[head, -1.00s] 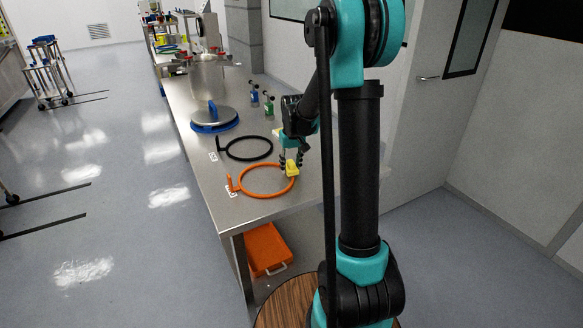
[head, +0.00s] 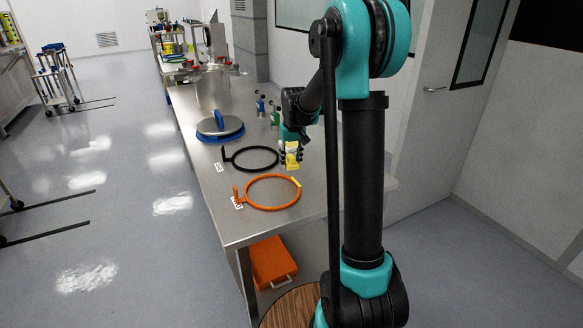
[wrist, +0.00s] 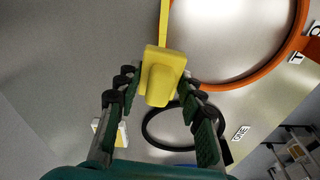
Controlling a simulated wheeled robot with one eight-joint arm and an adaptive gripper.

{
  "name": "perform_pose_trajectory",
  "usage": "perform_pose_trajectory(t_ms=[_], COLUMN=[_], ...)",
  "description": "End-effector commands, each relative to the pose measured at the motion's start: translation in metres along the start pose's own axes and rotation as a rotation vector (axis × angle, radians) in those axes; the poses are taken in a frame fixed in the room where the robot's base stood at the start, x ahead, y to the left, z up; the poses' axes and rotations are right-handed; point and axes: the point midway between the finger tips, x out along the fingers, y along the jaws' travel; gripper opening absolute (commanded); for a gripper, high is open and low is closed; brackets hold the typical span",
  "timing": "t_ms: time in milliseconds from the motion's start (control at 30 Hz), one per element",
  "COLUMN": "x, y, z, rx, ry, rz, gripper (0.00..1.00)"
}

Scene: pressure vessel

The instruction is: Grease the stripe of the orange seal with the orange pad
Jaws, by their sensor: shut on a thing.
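The orange seal (head: 247,200) is a ring lying flat at the near end of the steel table, with a tab at its left. A yellow stripe (head: 296,182) marks its right side; in the wrist view the stripe (wrist: 164,22) runs up from behind the pad. My gripper (head: 291,156) is shut on a yellow pad (wrist: 160,75); the pad looks yellow, not orange. In the head view the pad (head: 292,163) is just beyond the seal, apart from the stripe. The pad's underside is hidden.
A black ring (head: 233,167) lies beyond the orange seal. A blue-rimmed lid (head: 220,128), small bottles (head: 274,117) and a metal vessel (head: 212,88) stand farther back. A pale yellow-white block (wrist: 109,132) is beside my gripper.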

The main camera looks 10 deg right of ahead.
Motion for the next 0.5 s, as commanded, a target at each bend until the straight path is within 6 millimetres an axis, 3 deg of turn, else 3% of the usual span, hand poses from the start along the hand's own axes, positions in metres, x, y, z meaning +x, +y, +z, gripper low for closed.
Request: perform_pose_trajectory(t_ms=[300,500], x=[-0.028,-0.034], y=[0.000,0.000], z=[-0.008,-0.010], rx=[0.000,0.001], ry=[0.000,0.000], rz=[0.000,0.000], gripper=[0.07,0.07])
